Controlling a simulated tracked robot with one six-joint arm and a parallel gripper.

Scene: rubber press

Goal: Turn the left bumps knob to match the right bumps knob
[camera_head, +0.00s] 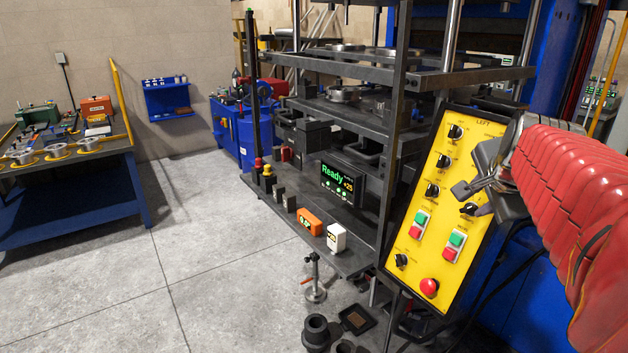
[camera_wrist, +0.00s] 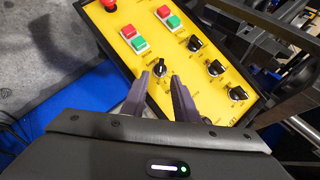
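The yellow control panel (camera_head: 425,200) carries black knobs in two columns; it also shows in the wrist view, turned around (camera_wrist: 110,25). The left column has three upper knobs, the lowest at mid-panel (camera_head: 433,190). A right-column knob (camera_head: 469,209) sits level with it. The small labels are too blurred to tell which are the bumps knobs. My gripper (camera_head: 466,198) is at the panel's right side. In the wrist view my gripper (camera_wrist: 160,78) is open, its fingertips either side of the right-column knob (camera_wrist: 160,69). Contact cannot be told. The gripper hides the upper right of the panel.
Green and red buttons (camera_head: 457,240) lie just below the knob at my gripper. A red emergency button (camera_head: 429,288) is at the panel's bottom. The press (camera_head: 345,105) with its metal shelves stands left of the panel. Open floor (camera_head: 150,270) lies at left.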

